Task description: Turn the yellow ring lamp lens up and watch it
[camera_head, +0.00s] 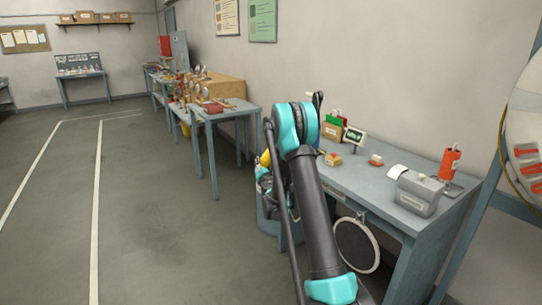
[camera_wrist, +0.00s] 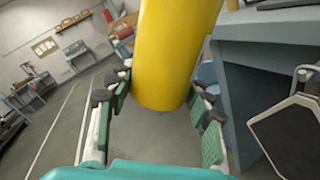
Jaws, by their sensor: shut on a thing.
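A yellow cylinder (camera_wrist: 172,55), which I take to be the body of the yellow ring lamp, stands between my fingers in the wrist view. My gripper (camera_wrist: 163,92) is shut on it, with green pads on both sides. Its upper end runs out of the picture, and I cannot see a lens or ring on it. In the head view a small yellow part (camera_head: 265,158) shows left of my teal arm joint, by the near bench's left end. My gripper (camera_head: 268,188) is mostly hidden there by my arm.
The grey-blue bench (camera_head: 385,210) holds a grey boxy device (camera_head: 418,194), a red cylinder (camera_head: 450,163) and a small display (camera_head: 354,136). A round dark disc (camera_head: 357,245) with a pale rim hangs at its front. A cluttered table (camera_head: 235,112) stands behind. The floor at left is clear.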

